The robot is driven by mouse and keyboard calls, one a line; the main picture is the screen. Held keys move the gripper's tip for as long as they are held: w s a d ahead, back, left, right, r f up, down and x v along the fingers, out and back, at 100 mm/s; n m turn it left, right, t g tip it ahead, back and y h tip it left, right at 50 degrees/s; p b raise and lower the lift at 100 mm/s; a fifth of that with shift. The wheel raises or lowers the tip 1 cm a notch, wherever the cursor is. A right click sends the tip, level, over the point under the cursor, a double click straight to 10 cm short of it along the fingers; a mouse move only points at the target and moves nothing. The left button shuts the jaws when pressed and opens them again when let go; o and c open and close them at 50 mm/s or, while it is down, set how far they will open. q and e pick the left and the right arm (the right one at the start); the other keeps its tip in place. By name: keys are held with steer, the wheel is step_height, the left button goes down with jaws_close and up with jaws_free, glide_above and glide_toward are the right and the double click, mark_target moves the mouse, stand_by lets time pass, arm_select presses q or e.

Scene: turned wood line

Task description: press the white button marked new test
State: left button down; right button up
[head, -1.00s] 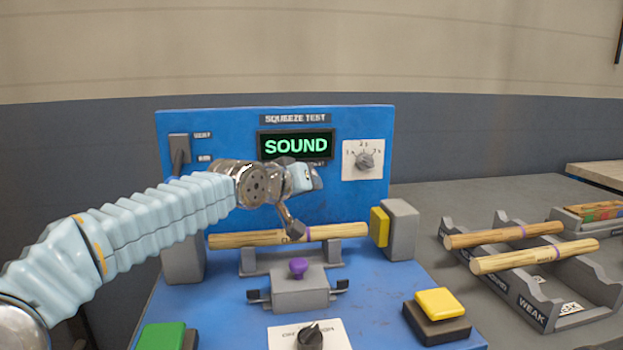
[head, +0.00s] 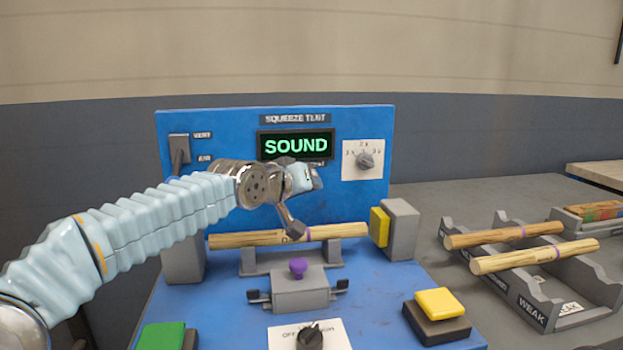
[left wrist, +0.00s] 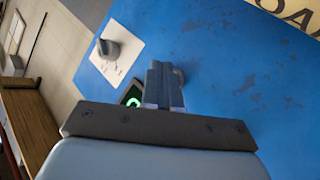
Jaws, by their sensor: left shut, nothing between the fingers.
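The blue squeeze test panel (head: 228,125) stands upright, with a display (head: 296,145) reading SOUND in green. I cannot make out the white new test button in the head view; my left gripper (head: 317,178) covers the panel just below the display. The gripper is shut and empty, its fingers at or close to the panel face. In the left wrist view the shut fingers (left wrist: 164,85) point at the blue panel. A small grey round part (left wrist: 179,76) shows just behind them; I cannot tell if it is the button or whether they touch. My right gripper is out of view.
A dial (head: 366,160) sits right of the display and a lever (head: 178,155) left of it. A wooden rod (head: 340,232) lies in the fixture below my arm. Green (head: 163,336) and yellow (head: 440,302) buttons are in front. A rack (head: 540,312) with rods stands right.

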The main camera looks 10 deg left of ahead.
arm_select(q)
steer(key=shift+w+a, duration=0.2)
steer(key=shift+w, duration=0.2)
steer(key=shift+w+a, duration=0.1)
steer(key=shift+w, duration=0.25)
stand_by(0.7)
stand_by(0.3)
steer(key=shift+s+d+b, duration=0.3)
steer(key=shift+s, duration=0.45)
steer(key=shift+s+d+b, duration=0.3)
steer(key=shift+s+b, duration=0.15)
steer(key=shift+s, duration=0.3)
steer(key=shift+s+d+b, duration=0.35)
steer(key=shift+s+b, duration=0.1)
steer(key=shift+s, duration=0.35)
steer(key=shift+s+d+b, duration=0.3)
steer(key=shift+s+b, duration=0.15)
steer(key=shift+s, duration=0.3)
